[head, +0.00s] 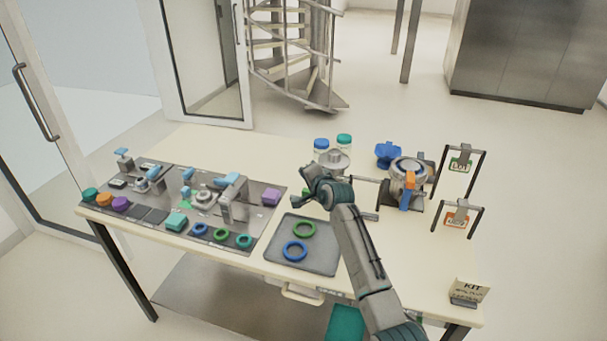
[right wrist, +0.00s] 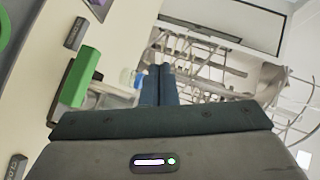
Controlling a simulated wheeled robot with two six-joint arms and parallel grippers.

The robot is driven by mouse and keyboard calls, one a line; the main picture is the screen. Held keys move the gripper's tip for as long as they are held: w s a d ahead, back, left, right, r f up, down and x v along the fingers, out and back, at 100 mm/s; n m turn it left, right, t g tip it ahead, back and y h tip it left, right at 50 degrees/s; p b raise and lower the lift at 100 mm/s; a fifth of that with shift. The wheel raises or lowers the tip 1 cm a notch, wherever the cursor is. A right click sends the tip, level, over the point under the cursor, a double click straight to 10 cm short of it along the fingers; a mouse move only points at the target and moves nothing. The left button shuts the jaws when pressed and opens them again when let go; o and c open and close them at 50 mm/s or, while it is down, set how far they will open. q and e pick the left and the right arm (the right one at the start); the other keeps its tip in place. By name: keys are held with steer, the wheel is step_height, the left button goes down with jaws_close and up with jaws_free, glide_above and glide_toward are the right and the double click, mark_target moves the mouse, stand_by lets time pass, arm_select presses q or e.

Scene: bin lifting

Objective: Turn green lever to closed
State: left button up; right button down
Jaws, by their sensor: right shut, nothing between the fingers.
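The green lever (right wrist: 80,78) shows in the right wrist view as a green bar, left of my shut fingers and apart from them. A pale fitting is beside it. In the head view only a bit of green (head: 307,192) shows there, mostly hidden behind my right gripper. My right gripper (head: 307,172) is over the table behind the grey tray. Its fingers (right wrist: 158,85) are shut and empty. My left gripper is in neither view.
A grey tray (head: 274,252) holds a green ring and a blue ring. A panel (head: 155,215) of knobs and blocks is to the left. Two capped jars (head: 321,146) are behind my gripper. A device with an orange handle (head: 408,192) and sign stands (head: 484,170) are at the right.

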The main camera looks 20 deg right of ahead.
steer(key=shift+s+a+r, duration=0.3)
steer(key=shift+s+r, duration=0.2)
steer(key=shift+r, duration=0.05)
steer(key=shift+s+a+r, duration=0.3)
steer(key=shift+s+r, duration=0.15)
steer(key=shift+r, duration=0.05)
